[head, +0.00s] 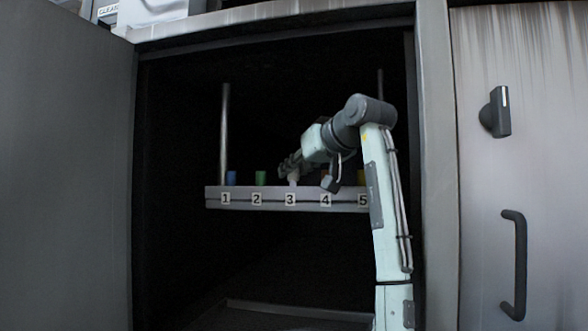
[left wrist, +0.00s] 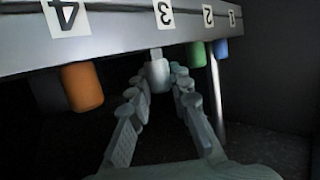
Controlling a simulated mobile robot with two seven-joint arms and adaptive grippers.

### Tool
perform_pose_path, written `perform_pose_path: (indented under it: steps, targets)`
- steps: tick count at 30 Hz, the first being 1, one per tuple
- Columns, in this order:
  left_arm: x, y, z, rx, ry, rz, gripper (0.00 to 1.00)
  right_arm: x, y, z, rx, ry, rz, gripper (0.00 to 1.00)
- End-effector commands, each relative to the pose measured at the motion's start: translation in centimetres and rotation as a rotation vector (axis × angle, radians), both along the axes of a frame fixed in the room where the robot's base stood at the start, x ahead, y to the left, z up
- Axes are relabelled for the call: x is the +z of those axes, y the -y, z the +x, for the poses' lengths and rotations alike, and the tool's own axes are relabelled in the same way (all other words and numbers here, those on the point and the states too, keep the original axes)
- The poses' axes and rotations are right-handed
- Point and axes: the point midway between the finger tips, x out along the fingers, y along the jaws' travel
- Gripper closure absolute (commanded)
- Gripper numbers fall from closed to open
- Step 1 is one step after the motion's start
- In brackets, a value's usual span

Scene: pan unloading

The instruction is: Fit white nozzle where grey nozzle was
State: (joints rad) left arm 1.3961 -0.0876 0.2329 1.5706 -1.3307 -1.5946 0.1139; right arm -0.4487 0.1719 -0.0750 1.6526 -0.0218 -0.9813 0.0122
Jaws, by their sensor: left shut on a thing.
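The white nozzle (left wrist: 158,77) is between the fingers of my left gripper (left wrist: 163,84), which is shut on it. In the head view my left gripper (head: 290,169) is over position 3 of the rail, with the white nozzle (head: 293,178) below its fingers. In the left wrist view, which is upside down, the nozzle's narrow stem points at the rail beside label 3. I cannot tell whether it is seated. The grey nozzle does not show. My right gripper is not in view.
The numbered rail (head: 240,196) hangs in a dark cabinet. It carries a blue nozzle (head: 231,178) at 1, green (head: 260,178) at 2, orange (left wrist: 82,86) at 4 and yellow (head: 361,177) at 5. Green and orange flank my fingers. Cabinet walls close both sides.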

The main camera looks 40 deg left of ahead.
Motion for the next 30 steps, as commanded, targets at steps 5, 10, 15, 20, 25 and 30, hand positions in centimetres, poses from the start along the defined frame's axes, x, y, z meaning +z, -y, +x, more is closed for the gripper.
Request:
perform_pose_path:
  steps: [5,10,15,20,25,30]
  targets:
    - [-0.3,0.01,0.01,0.0,0.0,0.0,1.0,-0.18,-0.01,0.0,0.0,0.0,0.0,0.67]
    - [-0.54,0.01,0.01,0.0,0.0,0.0,1.0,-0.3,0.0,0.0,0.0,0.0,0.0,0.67]
    - [-0.78,0.01,0.01,0.0,0.0,0.0,1.0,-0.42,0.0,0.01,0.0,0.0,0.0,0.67]
    - [-1.02,0.01,0.02,0.0,0.0,0.0,1.0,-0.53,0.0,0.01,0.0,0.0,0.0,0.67]
    - [-1.0,0.01,0.0,0.0,0.0,0.0,0.79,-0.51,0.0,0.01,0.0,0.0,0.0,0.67]
    - [-0.99,0.01,0.01,0.0,0.0,0.0,0.57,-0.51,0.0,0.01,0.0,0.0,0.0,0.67]
